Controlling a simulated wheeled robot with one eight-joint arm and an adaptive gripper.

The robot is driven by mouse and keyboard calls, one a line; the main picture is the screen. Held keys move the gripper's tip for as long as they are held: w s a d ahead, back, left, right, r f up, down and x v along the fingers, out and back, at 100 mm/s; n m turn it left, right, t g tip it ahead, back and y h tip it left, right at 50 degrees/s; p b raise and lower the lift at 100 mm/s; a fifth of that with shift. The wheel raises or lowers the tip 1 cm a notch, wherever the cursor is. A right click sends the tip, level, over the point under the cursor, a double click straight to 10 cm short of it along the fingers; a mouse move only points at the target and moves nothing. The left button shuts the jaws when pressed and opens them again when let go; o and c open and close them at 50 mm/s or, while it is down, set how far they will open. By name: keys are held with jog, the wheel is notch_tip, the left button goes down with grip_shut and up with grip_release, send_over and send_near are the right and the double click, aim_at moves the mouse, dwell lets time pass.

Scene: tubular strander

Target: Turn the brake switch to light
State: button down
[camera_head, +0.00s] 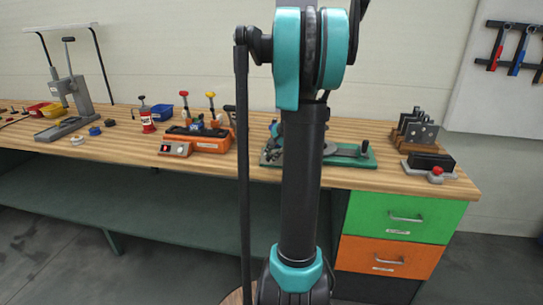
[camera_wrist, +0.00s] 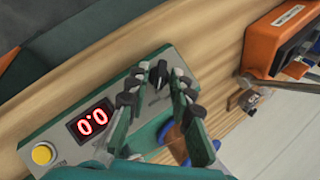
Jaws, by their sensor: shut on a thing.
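The brake switch (camera_wrist: 158,72) is a small dark rotary knob on a grey-green control panel (camera_wrist: 62,122) in the wrist view. It appears to be the knob between my fingertips, and its labels are too blurred to read. My gripper (camera_wrist: 159,80) is closed around it, one finger on each side. The panel also carries a red display (camera_wrist: 92,121) reading 0.0 and a yellow button (camera_wrist: 42,154). In the head view my arm hides the gripper and the switch.
An orange machine (camera_wrist: 280,40) stands near the panel in the wrist view. On the wooden bench (camera_head: 400,180) in the head view are a green-based device (camera_head: 355,158), an orange device (camera_head: 212,143), a dark block with a red knob (camera_head: 431,163) and a tall press (camera_head: 75,95).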

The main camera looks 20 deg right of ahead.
jog(key=n, duration=0.1)
jog(key=n+g+h, duration=0.1)
jog(key=n+g, duration=0.1)
jog(key=shift+w+a+r+n, duration=0.15)
jog(key=shift+w+a+n, duration=0.05)
jog(key=shift+w+n, duration=0.1)
jog(key=shift+a+n+g+h, duration=0.15)
jog(key=shift+n+g+h, duration=0.85)
jog(key=shift+n, duration=0.5)
jog(key=c, duration=1.6)
grip_release()
jog(key=shift+r, duration=0.1)
jog(key=r, duration=0.4)
jog(key=s+r, duration=0.1)
jog(key=r, duration=0.2)
jog(key=a+r, duration=0.1)
jog(key=r, duration=0.3)
jog(key=shift+s+r, duration=0.3)
